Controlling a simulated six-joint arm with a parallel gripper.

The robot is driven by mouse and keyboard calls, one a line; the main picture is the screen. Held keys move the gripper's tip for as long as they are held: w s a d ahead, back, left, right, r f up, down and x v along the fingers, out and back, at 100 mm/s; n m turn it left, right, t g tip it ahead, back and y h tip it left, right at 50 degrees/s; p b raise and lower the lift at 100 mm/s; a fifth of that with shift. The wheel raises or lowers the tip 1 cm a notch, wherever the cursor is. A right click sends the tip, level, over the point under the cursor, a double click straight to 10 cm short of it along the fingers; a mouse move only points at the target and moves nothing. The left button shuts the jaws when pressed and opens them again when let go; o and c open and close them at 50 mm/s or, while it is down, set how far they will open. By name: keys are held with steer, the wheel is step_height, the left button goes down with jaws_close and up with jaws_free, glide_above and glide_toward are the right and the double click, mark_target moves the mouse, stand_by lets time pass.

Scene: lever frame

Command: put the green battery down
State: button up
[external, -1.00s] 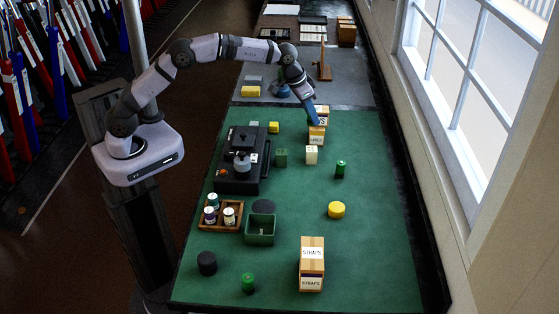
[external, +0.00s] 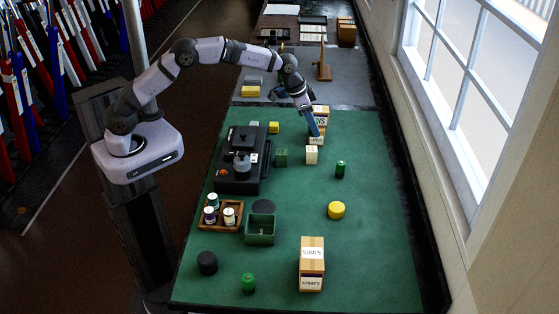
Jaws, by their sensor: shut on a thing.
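My gripper (external: 314,130) is over the far part of the green mat, with its blue fingers pointing down. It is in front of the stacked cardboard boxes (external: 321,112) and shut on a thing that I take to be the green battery. The fingers hide that thing, so its shape and its gap above the mat cannot be told. One green cylinder (external: 340,169) stands upright on the mat, nearer the camera. Another green cylinder (external: 248,283) stands near the front edge.
Near my gripper are a cream block (external: 311,155) and a green block (external: 282,157). A black machine (external: 240,170), a wooden tray of jars (external: 222,217), an open green bin (external: 261,230), a yellow disc (external: 336,210) and a STRAPS box (external: 312,265) stand nearer. The right-hand mat is mostly clear.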

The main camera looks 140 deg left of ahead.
mark_target(310, 135)
steer(key=shift+f+p, duration=0.85)
steer(key=shift+f, duration=2)
steer(key=shift+f, duration=0.1)
steer(key=shift+f, duration=0.1)
steer(key=o, duration=1.1)
steer(key=shift+r, duration=0.3)
steer(key=b+v, duration=0.3)
steer(key=v, duration=0.9)
steer(key=shift+f+b, duration=0.1)
steer(key=shift+b, duration=0.2)
